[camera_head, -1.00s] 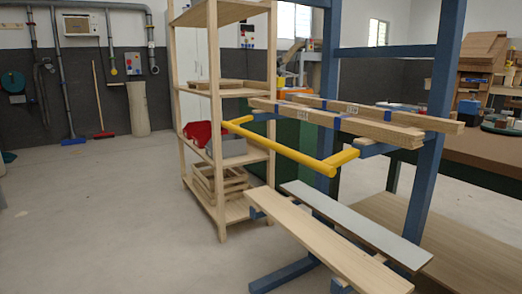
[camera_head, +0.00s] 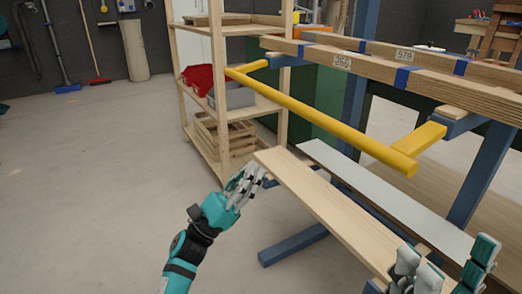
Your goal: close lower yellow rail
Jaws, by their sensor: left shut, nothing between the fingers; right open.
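The yellow rail (camera_head: 318,122) is a long bar between two short yellow arms on a blue rack. It sticks out in front of the rack, below the wooden beams and above the lower planks. My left gripper (camera_head: 247,180) is shut and empty, below the rail's left half, near the left end of the light lower plank. My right gripper (camera_head: 440,268) is open at the bottom right, below the rail's right end and in front of the lower planks. Neither gripper appears to touch the rail.
Wooden beams with blue tape (camera_head: 385,65) lie on the rack above the rail. A light plank (camera_head: 325,205) and a grey board (camera_head: 385,195) lie below it. A wooden shelf (camera_head: 186,75) with a red item stands behind left. The floor at left is clear.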

